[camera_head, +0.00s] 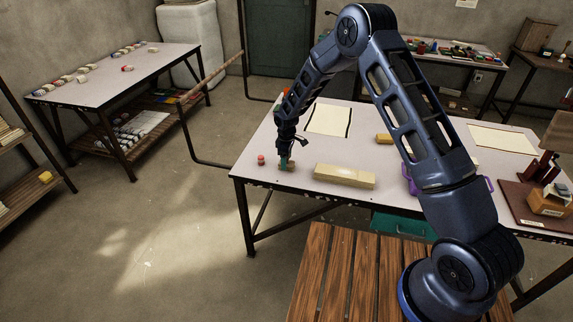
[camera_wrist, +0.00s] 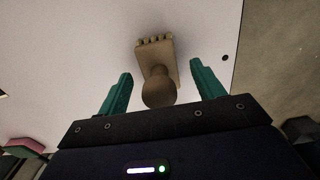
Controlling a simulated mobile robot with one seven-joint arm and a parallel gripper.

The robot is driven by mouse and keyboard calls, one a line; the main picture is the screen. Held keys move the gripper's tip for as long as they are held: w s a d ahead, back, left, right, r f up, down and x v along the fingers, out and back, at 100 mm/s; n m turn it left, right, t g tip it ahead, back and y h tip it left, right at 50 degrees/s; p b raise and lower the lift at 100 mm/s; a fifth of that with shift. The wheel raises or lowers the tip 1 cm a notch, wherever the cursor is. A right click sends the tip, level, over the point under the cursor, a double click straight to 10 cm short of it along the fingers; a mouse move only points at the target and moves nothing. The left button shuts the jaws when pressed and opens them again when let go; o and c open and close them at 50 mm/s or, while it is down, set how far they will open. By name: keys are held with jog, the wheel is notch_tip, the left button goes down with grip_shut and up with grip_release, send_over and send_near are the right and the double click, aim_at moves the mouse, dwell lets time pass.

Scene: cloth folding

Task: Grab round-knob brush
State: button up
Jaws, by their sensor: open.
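The round-knob brush (camera_wrist: 157,70) shows in the wrist view on the pale table top, with a round brown knob (camera_wrist: 158,92) nearest me and a flat block with a bristled or notched edge beyond it. My gripper (camera_wrist: 163,83) has its two green fingers apart, one on each side of the brush, with visible gaps between fingers and brush. In the head view, my gripper (camera_head: 287,164) points down over the table's front left corner. The brush is mostly hidden behind the fingers there.
A small red-topped item (camera_head: 261,160) stands just left of my gripper. A long pale yellow block (camera_head: 344,176) lies to its right. A pale sheet with dark edges (camera_head: 329,119) lies behind. The table's front edge (camera_head: 300,189) is close to my gripper.

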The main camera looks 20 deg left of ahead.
notch_tip(320, 180, down, 2)
jog(key=c, duration=1.1)
jog(key=shift+r, duration=0.1)
